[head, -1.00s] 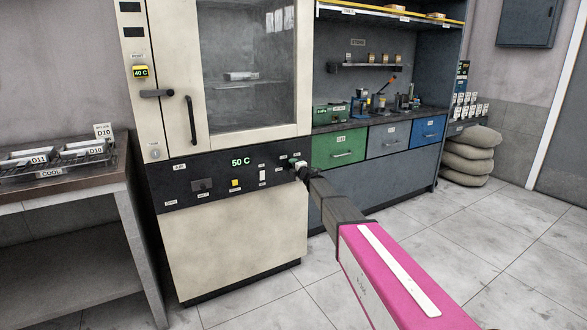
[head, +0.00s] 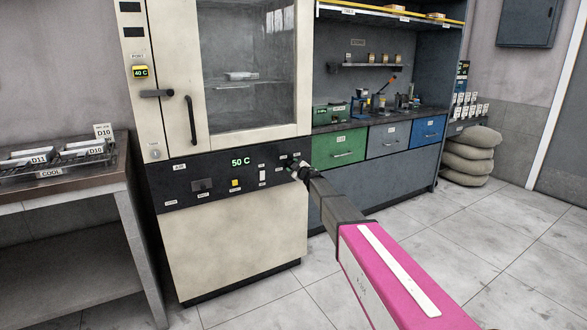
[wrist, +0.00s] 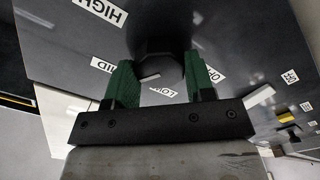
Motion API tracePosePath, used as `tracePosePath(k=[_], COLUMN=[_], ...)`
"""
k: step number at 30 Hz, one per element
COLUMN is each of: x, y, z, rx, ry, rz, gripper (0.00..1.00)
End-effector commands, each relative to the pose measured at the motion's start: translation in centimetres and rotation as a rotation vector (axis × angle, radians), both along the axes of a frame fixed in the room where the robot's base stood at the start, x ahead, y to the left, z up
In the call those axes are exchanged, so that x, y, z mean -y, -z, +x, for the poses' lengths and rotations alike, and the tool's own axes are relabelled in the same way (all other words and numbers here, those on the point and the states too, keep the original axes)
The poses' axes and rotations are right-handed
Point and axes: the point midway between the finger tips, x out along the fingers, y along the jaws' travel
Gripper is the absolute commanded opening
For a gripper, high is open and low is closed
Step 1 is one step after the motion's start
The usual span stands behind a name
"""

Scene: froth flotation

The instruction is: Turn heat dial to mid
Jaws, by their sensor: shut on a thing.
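The heat dial (wrist: 160,60) is a dark round knob on the black control panel, between my finger pads in the wrist view. My gripper (wrist: 158,80), with green pads, is shut on it. A short white mark on the dial points between the LOW label (wrist: 163,91) and the MID label (wrist: 103,65). The HIGH label (wrist: 103,12) is at the upper left of the wrist view. In the head view my gripper (head: 298,168) is at the right end of the panel and mostly covers the dial.
The oven panel has a green 50 C display (head: 241,162), a yellow button (head: 235,183) and a white switch (head: 263,174). A small display above the door handle reads 40 C (head: 141,72). A rack table (head: 62,190) is at left.

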Motion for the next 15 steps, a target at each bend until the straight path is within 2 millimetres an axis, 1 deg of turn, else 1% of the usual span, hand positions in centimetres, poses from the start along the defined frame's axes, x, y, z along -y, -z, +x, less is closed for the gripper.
tracePosePath(k=[6,15], x=[0.03,0.04], y=[0.1,0.11], z=[-0.1,-0.09], rx=[-0.04,-0.055], ry=[0.0,0.0], rz=[0.057,0.079], gripper=[0.26,0.26])
